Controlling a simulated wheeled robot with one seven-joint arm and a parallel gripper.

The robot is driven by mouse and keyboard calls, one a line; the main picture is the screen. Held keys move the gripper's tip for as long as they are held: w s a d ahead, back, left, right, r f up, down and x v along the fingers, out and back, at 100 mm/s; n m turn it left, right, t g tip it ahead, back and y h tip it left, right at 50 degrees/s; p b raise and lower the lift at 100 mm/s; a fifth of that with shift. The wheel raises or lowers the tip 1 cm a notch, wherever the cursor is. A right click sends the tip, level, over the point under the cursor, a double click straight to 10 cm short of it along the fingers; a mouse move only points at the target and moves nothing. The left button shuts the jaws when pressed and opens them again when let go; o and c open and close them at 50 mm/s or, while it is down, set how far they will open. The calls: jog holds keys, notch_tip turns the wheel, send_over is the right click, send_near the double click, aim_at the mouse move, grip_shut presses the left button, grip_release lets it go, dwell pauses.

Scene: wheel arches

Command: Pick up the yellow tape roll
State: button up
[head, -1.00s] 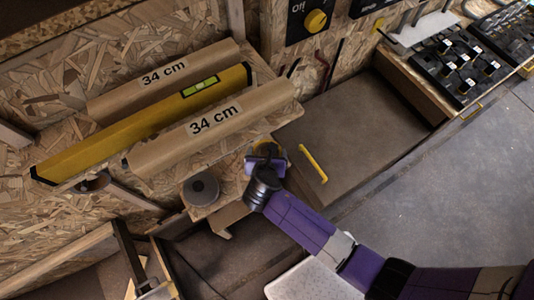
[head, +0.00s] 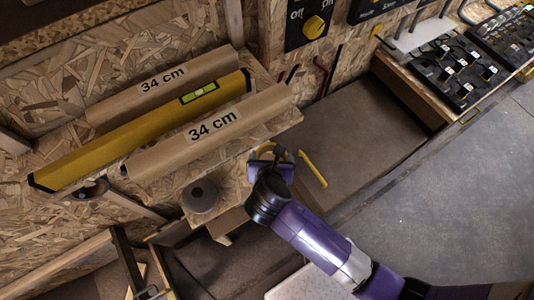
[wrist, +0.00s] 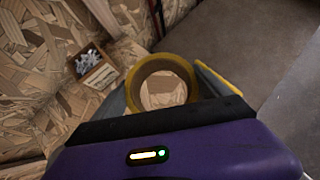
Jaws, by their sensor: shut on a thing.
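The yellow tape roll (wrist: 161,60) is in the middle of the wrist view, seen from its open side, with a pale surface showing through its hole. My gripper (wrist: 163,88) is shut on it, with one finger at its left and one at its right. In the head view the yellow tape roll (head: 266,149) shows only as a small yellow edge behind my gripper (head: 271,164), at the right end of the wooden board shelf. My wrist hides most of it there. I cannot tell how far it is above the shelf.
A grey tape roll (head: 201,195) stands on the shelf to the left. Two cardboard tubes marked 34 cm (head: 205,129) and a yellow level (head: 140,131) lie behind. A yellow handle (head: 313,169) is close on the right. A small box (wrist: 92,66) holds white pieces.

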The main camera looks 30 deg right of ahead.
jog(key=s+b, duration=0.2)
jog(key=s, duration=1.5)
dwell(0.4)
jog(key=w+d+n+y, duration=0.1)
jog(key=w+n, duration=0.1)
jog(key=w, duration=0.3)
jog(key=w+d+f+n+t+y, duration=0.1)
jog(key=w+d+n, duration=0.1)
jog(key=w, duration=0.3)
jog(key=w+d+n+y, duration=0.1)
jog(key=w+y, duration=0.1)
jog(key=w, duration=0.3)
jog(key=shift+d+f+n+t, duration=0.25)
jog(key=shift+d+n+t, duration=0.05)
jog(key=shift+n+t, duration=0.1)
jog(key=shift+n+y, duration=0.5)
jog(key=shift+n, duration=0.1)
jog(key=w+a, duration=0.1)
jog(key=w+a+r, duration=0.2)
jog(key=w+a, duration=0.1)
jog(key=shift+a, duration=0.3)
